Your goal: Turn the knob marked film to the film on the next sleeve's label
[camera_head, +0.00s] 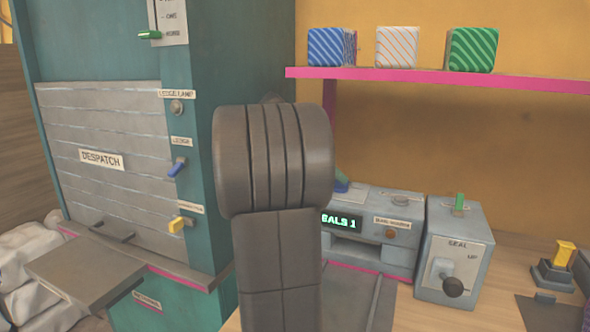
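I see no knob that I can read as marked film, and no sleeve with a readable label. A grey machine with a green display (341,222) reading "EALS 1", its start hidden, stands behind my arm. A round brown knob (390,233) is on its front under a small label too blurred to read surely. My dark grey arm fills the middle of the picture and hides part of this machine. My gripper is not in view.
A teal cabinet (235,60) with a "DESPATCH" shutter (100,130) and several small switches stands at left, a grey ledge (85,270) jutting out. A grey "SEAL" box (452,250) stands at right. Striped cubes sit on a pink-edged shelf (540,83).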

